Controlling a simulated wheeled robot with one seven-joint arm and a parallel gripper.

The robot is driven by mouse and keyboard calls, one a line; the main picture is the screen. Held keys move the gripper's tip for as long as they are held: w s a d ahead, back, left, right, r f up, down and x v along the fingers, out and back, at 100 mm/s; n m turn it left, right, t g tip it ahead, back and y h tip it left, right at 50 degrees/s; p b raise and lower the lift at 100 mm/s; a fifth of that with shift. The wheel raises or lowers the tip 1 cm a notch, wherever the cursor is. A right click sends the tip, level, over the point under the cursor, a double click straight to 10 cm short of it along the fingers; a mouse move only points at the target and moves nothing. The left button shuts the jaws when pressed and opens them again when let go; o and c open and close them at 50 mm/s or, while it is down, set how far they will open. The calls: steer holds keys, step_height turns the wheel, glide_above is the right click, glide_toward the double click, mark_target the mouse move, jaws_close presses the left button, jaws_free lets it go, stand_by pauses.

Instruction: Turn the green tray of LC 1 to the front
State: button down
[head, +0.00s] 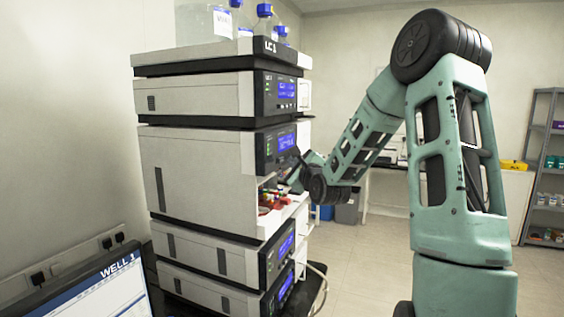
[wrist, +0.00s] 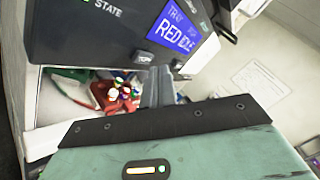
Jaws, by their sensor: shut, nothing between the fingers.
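In the wrist view the red tray (wrist: 128,103) is in front, at the opening. Part of a green tray (wrist: 68,75) shows behind it to the left; most of it is hidden. The module's display (wrist: 177,33) shows the words TRAY and RED. My gripper (wrist: 158,88) is shut and empty at the right side of the opening, beside the red tray. Whether it touches anything is unclear.
Bottles (head: 263,22) stand on top of the stack. A monitor (head: 98,285) is at the lower left. A shelf rack (head: 545,170) stands at the far right. The floor right of the stack is open, and a cable hangs by the lower modules.

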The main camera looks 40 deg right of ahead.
stand_by(0.3)
steer(key=shift+w+a, duration=0.15)
steer(key=shift+w, duration=0.25)
steer(key=shift+w+a, duration=0.2)
steer(key=shift+w, duration=0.15)
stand_by(0.7)
steer(key=shift+s, duration=0.1)
steer(key=shift+s+d, duration=0.3)
steer(key=shift+s, duration=0.35)
steer(key=shift+s+d+p, duration=0.25)
steer(key=shift+s+d, duration=0.1)
steer(key=shift+s, duration=0.45)
steer(key=shift+s+d+p, duration=0.25)
steer(key=shift+s+d, duration=0.05)
steer(key=shift+s, duration=0.45)
steer(key=shift+s+d+p, duration=0.25)
steer(key=shift+s+d, duration=0.1)
steer(key=shift+s, duration=0.45)
stand_by(3.2)
